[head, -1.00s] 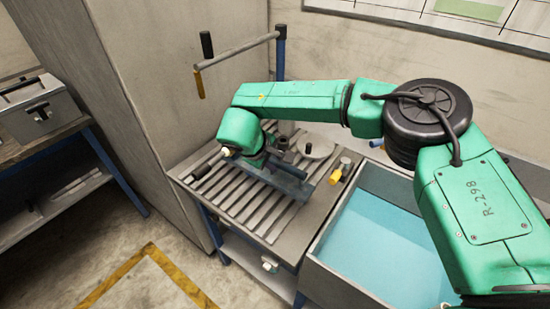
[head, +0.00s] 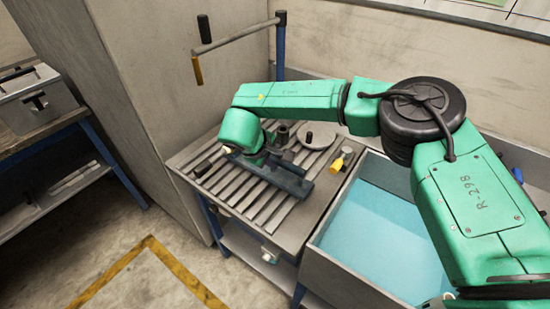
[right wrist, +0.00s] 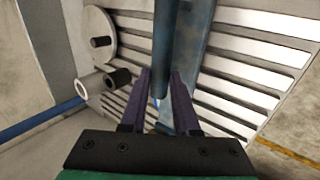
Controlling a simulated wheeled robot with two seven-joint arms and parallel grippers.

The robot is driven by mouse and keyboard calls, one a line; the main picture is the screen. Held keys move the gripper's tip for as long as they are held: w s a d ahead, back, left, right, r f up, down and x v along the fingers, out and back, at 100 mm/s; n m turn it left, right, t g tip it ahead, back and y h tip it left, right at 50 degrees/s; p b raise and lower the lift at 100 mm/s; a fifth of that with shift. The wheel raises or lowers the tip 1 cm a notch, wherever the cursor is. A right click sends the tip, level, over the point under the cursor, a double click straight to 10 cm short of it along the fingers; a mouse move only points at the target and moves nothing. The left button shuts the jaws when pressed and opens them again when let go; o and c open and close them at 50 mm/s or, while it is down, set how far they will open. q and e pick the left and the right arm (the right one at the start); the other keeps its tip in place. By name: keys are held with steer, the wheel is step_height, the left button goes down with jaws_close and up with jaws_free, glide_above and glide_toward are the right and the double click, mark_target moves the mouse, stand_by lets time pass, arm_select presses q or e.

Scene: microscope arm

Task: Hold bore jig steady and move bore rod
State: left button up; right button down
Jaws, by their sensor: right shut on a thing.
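My right gripper (head: 268,166) is low over the slatted table top. In the right wrist view its two dark fingers (right wrist: 163,88) are shut on a slate-blue rod (right wrist: 163,45), which looks like the bore rod. In the head view a slate-blue bar (head: 290,182) extends right from the gripper; I cannot tell whether rod and bar are one piece. A grey hollow tubular part (right wrist: 118,78) stands beside the fingers at left; it may be the bore jig, but I cannot tell. The grip itself is hidden from the head. My left gripper is out of view.
A grey disc with a black knob (head: 318,136) and a yellow-handled tool (head: 340,163) lie at the table's back right. A black-handled piece (head: 207,166) is at its left edge. A blue-lined bin (head: 375,215) adjoins at right. A post with a crossbar (head: 240,37) stands behind.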

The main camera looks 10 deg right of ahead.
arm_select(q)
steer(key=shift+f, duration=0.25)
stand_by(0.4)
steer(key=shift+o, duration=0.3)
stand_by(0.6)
